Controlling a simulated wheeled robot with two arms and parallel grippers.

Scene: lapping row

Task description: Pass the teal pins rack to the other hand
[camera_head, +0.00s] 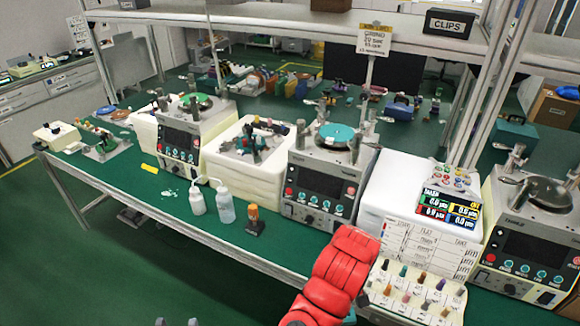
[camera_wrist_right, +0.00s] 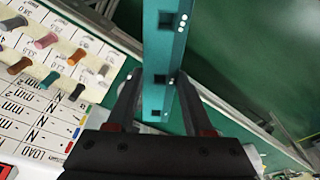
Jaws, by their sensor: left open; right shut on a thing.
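The teal pins rack (camera_wrist_right: 163,50) is a long teal bar with dark square holes and small white dots, seen in the right wrist view. My right gripper (camera_wrist_right: 160,92) is shut on its lower end, one dark finger on each side. The rack's far end runs out of the top of that view. In the head view I cannot see the rack or the right gripper. My left gripper (camera_head: 176,321) shows only as two small grey tips at the bottom edge, apart and with nothing visible between them.
A green bench (camera_head: 150,205) carries lapping machines (camera_head: 325,180). White bottles (camera_head: 226,206) and an orange-topped item (camera_head: 254,215) stand near its front edge. A white board with coloured pegs (camera_head: 415,292) is beside my red arm; it also shows in the right wrist view (camera_wrist_right: 85,35).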

